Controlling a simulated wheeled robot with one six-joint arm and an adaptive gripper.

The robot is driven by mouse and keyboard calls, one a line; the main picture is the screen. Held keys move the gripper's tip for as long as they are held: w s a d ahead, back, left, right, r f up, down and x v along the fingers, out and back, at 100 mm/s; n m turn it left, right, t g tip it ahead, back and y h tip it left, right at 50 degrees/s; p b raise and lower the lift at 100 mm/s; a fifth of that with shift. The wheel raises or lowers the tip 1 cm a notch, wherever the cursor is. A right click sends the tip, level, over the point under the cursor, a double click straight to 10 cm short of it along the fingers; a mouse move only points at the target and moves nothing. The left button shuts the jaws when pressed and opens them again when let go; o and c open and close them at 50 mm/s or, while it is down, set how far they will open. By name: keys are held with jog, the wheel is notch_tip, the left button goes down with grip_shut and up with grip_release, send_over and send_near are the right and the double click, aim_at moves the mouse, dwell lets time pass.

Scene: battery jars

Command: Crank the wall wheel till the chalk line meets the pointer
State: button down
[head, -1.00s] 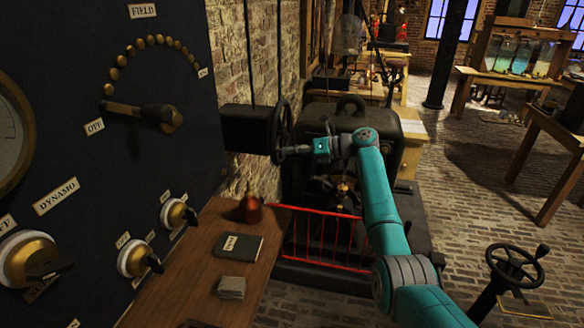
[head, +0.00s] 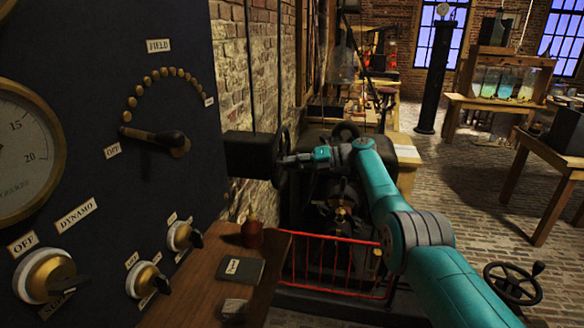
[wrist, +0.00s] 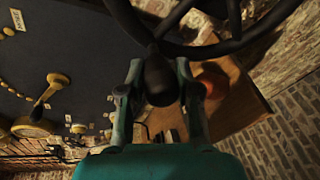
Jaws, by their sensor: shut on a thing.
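The wall wheel (head: 284,138) is black and stands almost edge-on at the right side of a dark box (head: 252,153) on the brick wall. In the wrist view its rim and spokes (wrist: 232,45) cross the top of the picture. My gripper (head: 287,160) is at the wheel; in the wrist view its two fingers (wrist: 158,92) are closed on either side of the wheel's dark crank handle (wrist: 160,78). I cannot make out the chalk line or the pointer in either view.
A dark panel (head: 80,150) with gauge, levers and knobs stands at the left. A red railing (head: 335,265) fronts a dark machine. A floor handwheel (head: 513,283) stands at lower right.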

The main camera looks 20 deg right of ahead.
jog(key=shift+w+r, duration=0.1)
jog(key=shift+r, duration=0.25)
jog(key=c, duration=0.8)
grip_release()
jog(key=shift+f, duration=0.15)
jog(key=shift+d, duration=0.1)
jog(key=v, duration=1.1)
jog(key=shift+s+d, duration=0.25)
jog(key=shift+d, duration=0.05)
